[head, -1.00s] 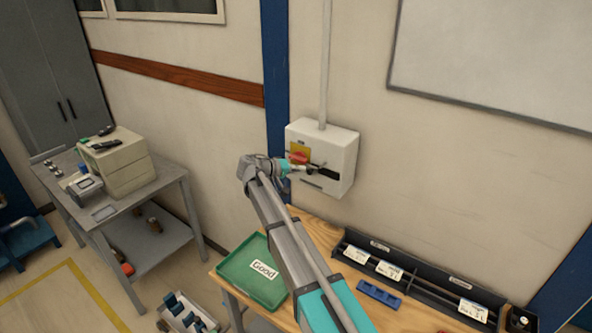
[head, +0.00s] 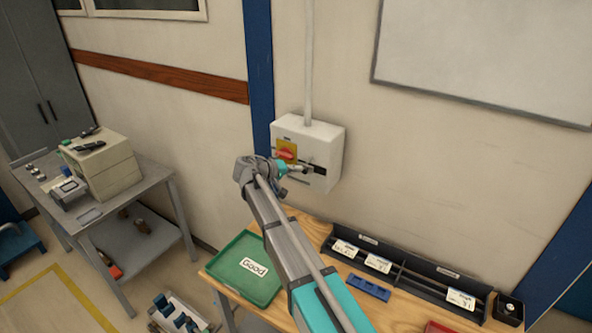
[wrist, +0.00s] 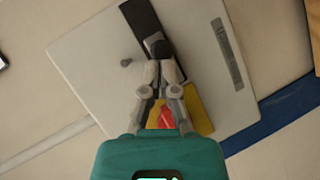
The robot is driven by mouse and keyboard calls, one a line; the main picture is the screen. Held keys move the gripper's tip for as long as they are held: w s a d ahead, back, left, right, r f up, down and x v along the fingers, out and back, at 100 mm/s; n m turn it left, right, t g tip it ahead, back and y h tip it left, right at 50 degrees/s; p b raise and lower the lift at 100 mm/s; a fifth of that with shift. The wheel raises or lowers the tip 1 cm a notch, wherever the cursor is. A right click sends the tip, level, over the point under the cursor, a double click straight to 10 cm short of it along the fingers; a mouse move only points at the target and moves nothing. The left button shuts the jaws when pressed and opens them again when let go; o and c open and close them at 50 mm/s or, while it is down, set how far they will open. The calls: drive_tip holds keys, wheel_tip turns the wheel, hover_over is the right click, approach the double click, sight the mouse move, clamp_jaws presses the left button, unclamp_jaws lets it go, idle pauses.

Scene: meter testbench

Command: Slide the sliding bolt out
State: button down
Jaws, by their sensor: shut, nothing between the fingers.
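A white switch box (head: 333,152) hangs on the wall, with a red rotary knob (head: 285,155) on a yellow plate (head: 287,146). Beside the knob is a black strip (head: 319,169), which looks like the sliding bolt's part. The fingers partly hide the red knob (wrist: 166,119). My gripper also shows in the head view (head: 301,168), in front of the box.
A grey pin (wrist: 126,62) stands out of the box face beside the fingers. Below is a wooden table (head: 318,236) with a green tray (head: 228,271), a blue block (head: 368,289) and a black divided holder (head: 410,279). A conduit (head: 309,60) rises from the box.

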drive_tip(key=shift+a+r, duration=0.1)
drive_tip(key=shift+w+a+r+p, duration=0.2)
drive_tip(key=shift+a+r+p, duration=0.05)
drive_tip(key=shift+a+p, duration=0.1)
drive_tip(key=w+p+v, duration=0.1)
drive_tip(key=p+v, duration=0.3)
drive_tip(key=v, duration=0.8)
drive_tip(key=shift+w+a+r, duration=0.25)
drive_tip(key=shift+w+a, duration=0.05)
drive_tip(key=shift+a, duration=0.1)
